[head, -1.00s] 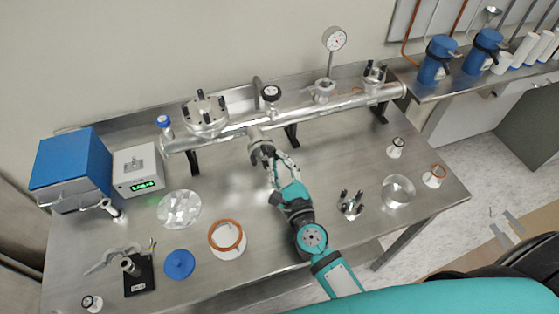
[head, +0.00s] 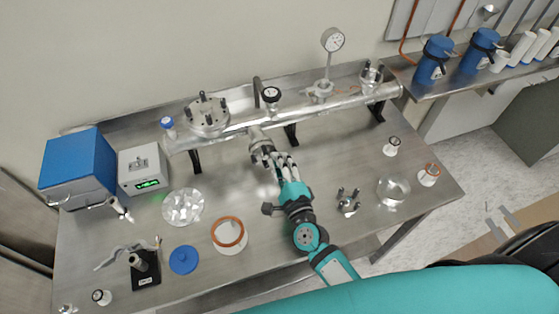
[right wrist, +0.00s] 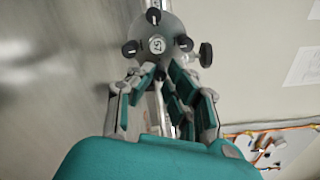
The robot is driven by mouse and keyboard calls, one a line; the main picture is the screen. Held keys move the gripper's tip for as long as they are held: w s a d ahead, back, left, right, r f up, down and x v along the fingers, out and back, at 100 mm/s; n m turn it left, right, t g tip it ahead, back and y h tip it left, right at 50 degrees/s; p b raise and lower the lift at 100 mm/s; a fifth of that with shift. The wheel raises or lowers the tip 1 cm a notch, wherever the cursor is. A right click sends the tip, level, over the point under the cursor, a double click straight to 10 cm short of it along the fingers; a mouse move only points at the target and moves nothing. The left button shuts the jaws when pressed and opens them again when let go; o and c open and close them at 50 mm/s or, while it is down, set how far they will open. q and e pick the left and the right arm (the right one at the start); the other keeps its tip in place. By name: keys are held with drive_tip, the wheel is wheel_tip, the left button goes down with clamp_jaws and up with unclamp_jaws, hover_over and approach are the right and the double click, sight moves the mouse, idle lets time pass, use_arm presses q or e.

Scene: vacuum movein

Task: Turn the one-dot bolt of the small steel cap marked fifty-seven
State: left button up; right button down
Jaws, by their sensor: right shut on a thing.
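The small steel cap (right wrist: 156,43), with a label that reads fifty-seven, faces the right wrist camera on the end of a short port. Several dark bolts stand around its rim. In the head view the cap (head: 259,146) is on the front side of the long steel pipe. My right gripper (right wrist: 154,72) is shut on the cap's bolt (right wrist: 160,74) nearest the hand; the fingers partly hide it. I cannot make out dots on the bolts. In the head view the right gripper (head: 272,158) reaches the cap from the front. My left gripper is not in view.
The steel pipe (head: 330,105) runs along the back of the bench with a larger bolted flange (head: 208,117), a black knob (head: 271,94) and a gauge (head: 333,40). A ring-topped white piece (head: 229,236) and a bolted part (head: 347,203) stand near my arm.

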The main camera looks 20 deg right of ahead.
idle(0.5)
drive_tip(key=c, duration=1.3)
unclamp_jaws()
drive_tip(key=s, duration=1.2)
drive_tip(key=shift+d+r, duration=0.1)
drive_tip(key=shift+d, duration=0.1)
